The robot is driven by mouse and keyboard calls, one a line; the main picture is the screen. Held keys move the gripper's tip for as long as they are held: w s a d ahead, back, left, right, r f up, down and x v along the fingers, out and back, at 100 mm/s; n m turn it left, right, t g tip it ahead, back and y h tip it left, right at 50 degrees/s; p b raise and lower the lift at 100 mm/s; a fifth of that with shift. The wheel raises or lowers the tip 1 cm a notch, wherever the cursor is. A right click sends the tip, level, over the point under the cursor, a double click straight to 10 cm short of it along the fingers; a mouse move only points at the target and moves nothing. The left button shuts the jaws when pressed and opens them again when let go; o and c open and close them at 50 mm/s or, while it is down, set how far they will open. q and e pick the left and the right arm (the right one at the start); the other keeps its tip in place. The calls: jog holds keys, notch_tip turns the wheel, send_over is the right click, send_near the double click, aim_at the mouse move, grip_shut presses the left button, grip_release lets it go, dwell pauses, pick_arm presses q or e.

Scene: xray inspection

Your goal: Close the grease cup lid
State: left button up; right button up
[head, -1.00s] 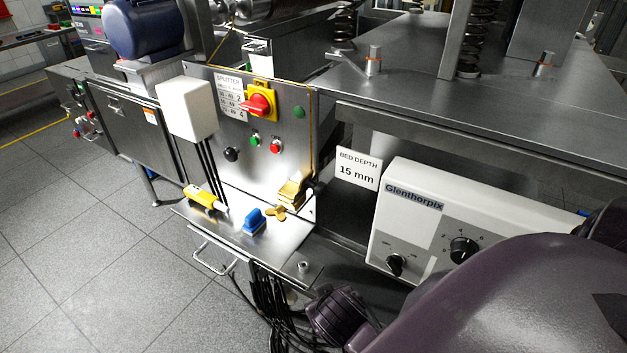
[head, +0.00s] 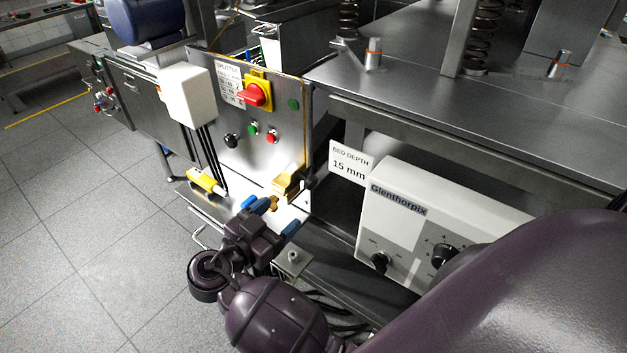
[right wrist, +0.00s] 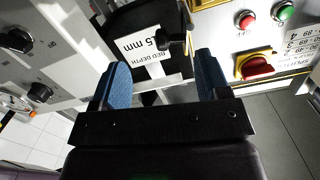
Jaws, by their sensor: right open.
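My right gripper (head: 277,216) is open and empty, with blue finger pads. In the head view it hangs over the small steel shelf in front of the splitter panel. In the right wrist view (right wrist: 158,82) its fingers stand apart, with the bed depth sign and a small dark fitting (right wrist: 172,41) beyond them. I cannot tell whether this fitting is the grease cup. A brass-coloured piece (head: 288,186) stands at the panel's lower right corner, partly behind the gripper. No grease cup lid can be made out for certain. My left gripper is not in view.
The splitter panel has a red switch (head: 254,94) and buttons. The bed depth sign (head: 350,162) and white Glenthorpix box (head: 400,210) are to the right. Floor at left is clear.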

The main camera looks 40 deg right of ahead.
aim_at(305, 183)
pick_arm(q)
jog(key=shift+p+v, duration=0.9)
jog(key=shift+p, duration=0.7)
pick_arm(e)
jog(key=shift+m+h, duration=0.4)
jog(key=shift+w+r+x, duration=0.15)
jog(key=shift+r+x, duration=0.1)
jog(key=shift+x, duration=1.45)
jog(key=shift+w+r+x, duration=0.15)
jog(key=shift+r+x, duration=0.05)
jog(key=shift+x, duration=1.45)
jog(key=shift+w+r+x, duration=0.1)
jog(key=shift+r+x, duration=0.15)
jog(key=shift+x, duration=1.45)
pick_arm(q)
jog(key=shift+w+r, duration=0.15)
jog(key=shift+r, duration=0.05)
pick_arm(e)
jog(key=shift+a, duration=0.15)
